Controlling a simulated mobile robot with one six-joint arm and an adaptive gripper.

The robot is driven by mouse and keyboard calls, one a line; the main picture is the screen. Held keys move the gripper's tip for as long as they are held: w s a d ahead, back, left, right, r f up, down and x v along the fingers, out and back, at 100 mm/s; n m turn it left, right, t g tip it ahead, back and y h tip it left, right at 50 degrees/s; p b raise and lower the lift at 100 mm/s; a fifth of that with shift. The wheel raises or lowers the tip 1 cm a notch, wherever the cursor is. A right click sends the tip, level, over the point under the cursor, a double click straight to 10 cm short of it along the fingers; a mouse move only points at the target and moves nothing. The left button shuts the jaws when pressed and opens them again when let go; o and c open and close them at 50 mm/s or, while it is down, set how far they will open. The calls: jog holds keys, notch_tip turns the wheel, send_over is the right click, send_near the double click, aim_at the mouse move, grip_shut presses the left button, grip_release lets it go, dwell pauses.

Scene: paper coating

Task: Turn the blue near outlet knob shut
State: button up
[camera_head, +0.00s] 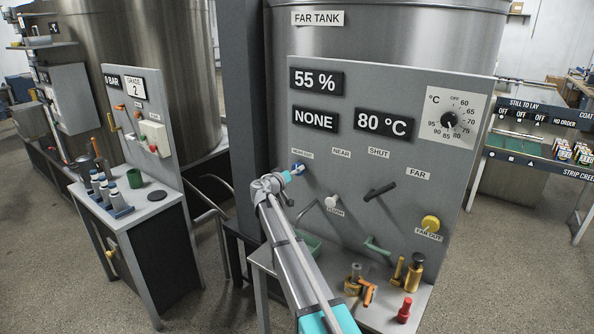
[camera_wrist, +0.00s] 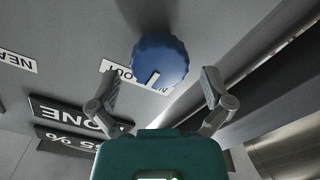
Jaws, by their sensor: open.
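The blue near outlet knob (camera_head: 298,167) is on the grey panel, under its label, at the panel's left side. In the wrist view the round, ridged blue knob (camera_wrist: 160,55) fills the upper middle, with a white mark on its lower edge. It partly covers its own white label (camera_wrist: 118,70). My gripper (camera_wrist: 160,84) is open, with one finger on each side just below the knob in the picture. A gap shows between each finger and the knob. In the head view my gripper (camera_head: 288,177) is close in front of the knob, and its fingers are hard to make out.
A white knob (camera_head: 331,202), a black lever (camera_head: 380,191), a green lever (camera_head: 376,246) and a yellow knob (camera_head: 430,223) stick out of the panel (camera_head: 466,180). Loose fittings, including a red one (camera_head: 404,310), stand on the ledge below. A dark post (camera_head: 240,100) rises left of the panel.

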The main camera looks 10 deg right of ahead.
jog(key=v, duration=1)
jog(key=s+d+f+g+y, duration=0.2)
jog(key=s+d+f+g, duration=0.3)
jog(key=s, duration=0.4)
jog(key=s+d+f+g+y, duration=0.2)
jog(key=s+d+f+g, duration=0.1)
jog(key=s+d+f, duration=0.5)
jog(key=s+a+f+g+y, duration=0.1)
jog(key=s+a+y, duration=0.1)
jog(key=s, duration=0.5)
jog(key=s+a+f+n+g+y, duration=0.1)
jog(key=s+a+f+g+y, duration=0.1)
jog(key=s+y, duration=0.2)
jog(key=s+a+f+n+g+y, duration=0.1)
jog(key=s+a+f+y, duration=0.1)
jog(key=s, duration=0.8)
jog(key=shift+s+f+g+y, duration=0.25)
jog(key=shift+s+g+y, duration=0.1)
jog(key=shift+g+y, duration=0.05)
